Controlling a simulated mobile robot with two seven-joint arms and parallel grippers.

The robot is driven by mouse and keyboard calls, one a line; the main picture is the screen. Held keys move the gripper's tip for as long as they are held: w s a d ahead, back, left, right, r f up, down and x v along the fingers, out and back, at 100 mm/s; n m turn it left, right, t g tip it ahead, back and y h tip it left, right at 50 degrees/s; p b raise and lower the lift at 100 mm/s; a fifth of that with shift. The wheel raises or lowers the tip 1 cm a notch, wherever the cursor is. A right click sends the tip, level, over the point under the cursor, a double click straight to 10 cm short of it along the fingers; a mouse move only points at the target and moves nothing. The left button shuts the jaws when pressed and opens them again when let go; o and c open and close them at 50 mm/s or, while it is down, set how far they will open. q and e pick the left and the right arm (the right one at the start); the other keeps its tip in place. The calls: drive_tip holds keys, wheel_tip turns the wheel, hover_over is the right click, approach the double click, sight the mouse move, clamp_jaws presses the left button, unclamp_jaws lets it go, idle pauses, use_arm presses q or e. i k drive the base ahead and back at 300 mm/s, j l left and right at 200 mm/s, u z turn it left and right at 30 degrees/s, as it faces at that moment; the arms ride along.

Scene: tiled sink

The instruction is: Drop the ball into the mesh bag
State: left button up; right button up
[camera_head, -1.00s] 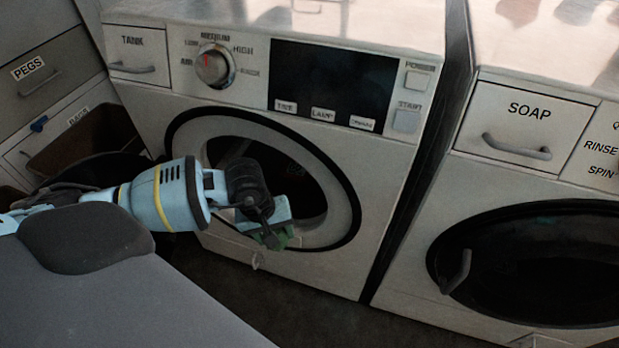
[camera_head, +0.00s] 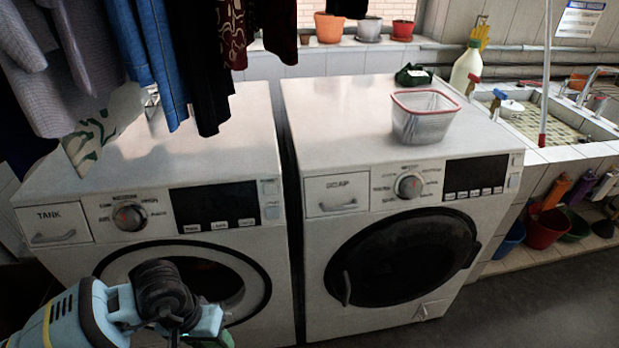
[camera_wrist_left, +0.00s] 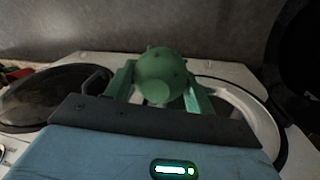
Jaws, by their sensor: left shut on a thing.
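The ball (camera_wrist_left: 160,72) is green with small knobs. It sits between the fingers of my left gripper (camera_wrist_left: 160,90), which is shut on it. In the head view the left gripper (camera_head: 205,325) is at the bottom left, in front of the left washing machine's round opening, with a bit of green at the bottom edge. A pale, see-through mesh container with a red rim (camera_head: 423,117), which looks like the mesh bag, stands upright on top of the right machine. The gripper is well apart from it, lower and to the left. My right gripper is not in view.
The left machine (camera_head: 60,190) and right machine (camera_head: 330,265) stand side by side with a narrow gap. Clothes (camera_head: 165,50) hang over the left machine. A dark green item (camera_head: 412,75) and a bottle (camera_head: 466,68) are behind the container. The right machine's top left is clear.

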sight(409, 141)
drive_tip(key=i+l+u, duration=0.1)
drive_tip(key=l, duration=0.45)
drive_tip(key=i+l+u, duration=0.1)
drive_tip(key=i+l, duration=0.15)
drive_tip(key=l, duration=0.35)
drive_tip(key=i+l, duration=0.15)
drive_tip(key=l, duration=0.4)
drive_tip(key=i+l+u, duration=0.15)
drive_tip(key=l, duration=0.45)
drive_tip(key=i+l+u, duration=0.1)
drive_tip(key=l, duration=0.5)
drive_tip(key=l+u, duration=0.1)
drive_tip(key=l, duration=0.5)
drive_tip(key=i, duration=0.05)
